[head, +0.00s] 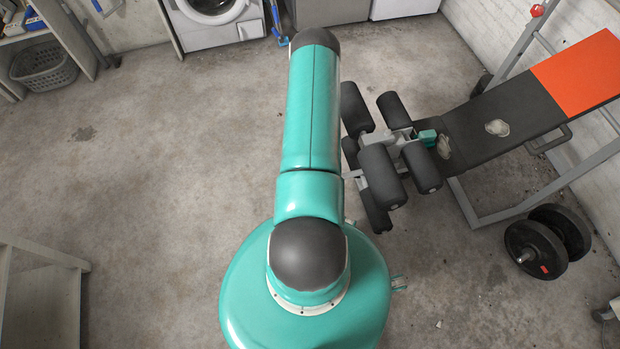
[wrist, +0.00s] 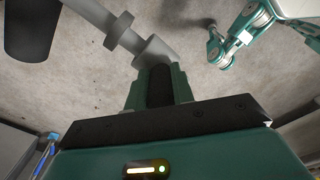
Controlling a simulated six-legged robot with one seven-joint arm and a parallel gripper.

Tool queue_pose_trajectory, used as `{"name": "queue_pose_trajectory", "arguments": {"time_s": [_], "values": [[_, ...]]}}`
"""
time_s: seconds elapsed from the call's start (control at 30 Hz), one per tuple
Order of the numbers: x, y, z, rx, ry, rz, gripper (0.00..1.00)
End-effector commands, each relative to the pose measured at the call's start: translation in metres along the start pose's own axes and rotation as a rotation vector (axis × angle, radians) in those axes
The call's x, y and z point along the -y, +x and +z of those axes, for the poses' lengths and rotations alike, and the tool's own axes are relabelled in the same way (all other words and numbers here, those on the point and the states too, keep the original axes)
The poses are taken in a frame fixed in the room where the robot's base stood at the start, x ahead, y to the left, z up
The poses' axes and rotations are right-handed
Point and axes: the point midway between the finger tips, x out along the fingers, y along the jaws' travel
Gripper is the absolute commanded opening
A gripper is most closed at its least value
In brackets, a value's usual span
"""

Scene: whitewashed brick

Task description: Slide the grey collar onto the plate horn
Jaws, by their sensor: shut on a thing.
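In the wrist view my gripper (wrist: 160,84) is shut on the grey collar (wrist: 155,53), a short grey cylinder just beyond the fingertips. The plate horn (wrist: 93,14) is a grey bar that runs down from the upper left, with a round flange (wrist: 119,30) on it. The collar is at the horn's lower right end, roughly in line with it. I cannot tell whether it is around the horn or only against its end. In the head view my arm and the bench rollers crowd this area, and I cannot make out the collar.
Dark foam rollers (head: 379,173) stand at the near end of the black and orange bench (head: 580,75). One roller (wrist: 31,27) is close to the horn in the wrist view. Weight plates (head: 536,248) are at lower right. A laundry basket (head: 45,68) is at upper left. The left floor is open.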

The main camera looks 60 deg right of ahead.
Motion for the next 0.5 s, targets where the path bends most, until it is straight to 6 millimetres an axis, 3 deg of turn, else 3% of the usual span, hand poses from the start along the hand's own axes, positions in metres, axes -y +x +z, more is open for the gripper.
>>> {"name": "queue_pose_trajectory", "arguments": {"time_s": [0.5], "values": [[-0.012,0.000,0.015,-0.001,0.001,0.002,0.00]]}}
